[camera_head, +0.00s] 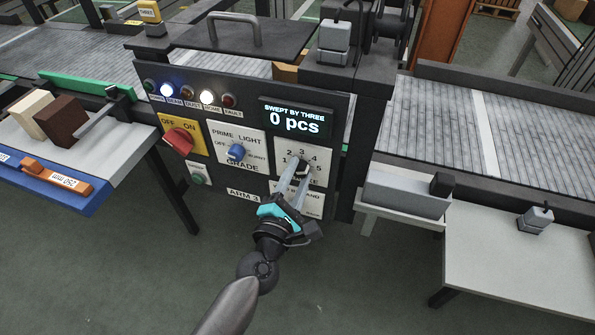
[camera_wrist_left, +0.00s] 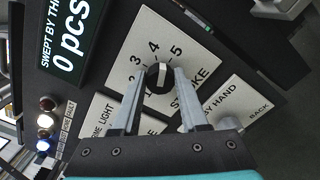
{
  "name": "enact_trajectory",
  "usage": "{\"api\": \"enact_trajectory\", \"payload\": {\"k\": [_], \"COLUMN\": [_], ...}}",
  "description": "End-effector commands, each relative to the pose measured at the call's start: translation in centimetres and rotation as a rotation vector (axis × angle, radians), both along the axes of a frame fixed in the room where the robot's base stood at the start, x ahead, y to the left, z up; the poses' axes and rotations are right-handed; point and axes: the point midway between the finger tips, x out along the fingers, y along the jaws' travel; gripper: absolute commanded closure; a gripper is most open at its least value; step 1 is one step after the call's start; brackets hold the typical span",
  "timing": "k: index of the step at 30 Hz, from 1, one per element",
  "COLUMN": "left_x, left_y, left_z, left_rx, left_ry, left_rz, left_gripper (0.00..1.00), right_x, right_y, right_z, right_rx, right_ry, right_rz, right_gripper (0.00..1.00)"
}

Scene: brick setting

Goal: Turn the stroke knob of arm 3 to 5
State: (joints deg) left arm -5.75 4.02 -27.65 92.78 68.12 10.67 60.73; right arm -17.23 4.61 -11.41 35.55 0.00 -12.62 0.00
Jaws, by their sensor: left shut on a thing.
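The stroke knob (camera_head: 302,171) is a small dark knob on a white plate (camera_head: 320,153) with numbers, at the right of the ARM 3 panel. In the left wrist view the dark round knob (camera_wrist_left: 158,76) sits between my finger pads, with 3, 4 and 5 readable around it. A pale mark shows on its face; I cannot tell surely which number it points to. My left gripper (camera_head: 295,173) is shut on the knob, reaching up from below; its fingers also show in the left wrist view (camera_wrist_left: 157,90). My right gripper is not in view.
Left of it on the panel (camera_head: 262,182) are a blue grade knob (camera_head: 236,151), a red switch (camera_head: 179,140) and lamps, blue and white lit. The display (camera_head: 297,117) reads 0 pcs. A BY HAND plate (camera_wrist_left: 228,105) lies close to the fingers. Side tables flank the panel.

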Motion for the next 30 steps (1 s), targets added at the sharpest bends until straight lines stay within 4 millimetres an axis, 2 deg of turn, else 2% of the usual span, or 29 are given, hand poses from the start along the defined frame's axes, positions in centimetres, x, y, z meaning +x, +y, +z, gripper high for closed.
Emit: {"api": "enact_trajectory", "payload": {"k": [6, 15, 30], "left_x": [0.0, 0.0, 0.0], "left_y": [0.0, -0.1, -0.1], "left_z": [0.1, 0.0, -0.1], "left_rx": [0.171, 0.328, 0.394], "left_ry": [-0.057, -0.108, -0.129], "left_rz": [0.000, 0.000, 0.001], "left_gripper": [1.00, 1.00, 1.00], "right_x": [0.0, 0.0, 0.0], "right_y": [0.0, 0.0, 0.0], "right_z": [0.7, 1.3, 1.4], "right_rx": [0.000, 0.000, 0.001], "right_ry": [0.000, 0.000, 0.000], "right_rz": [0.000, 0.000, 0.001], "right_gripper": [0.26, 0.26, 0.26]}}
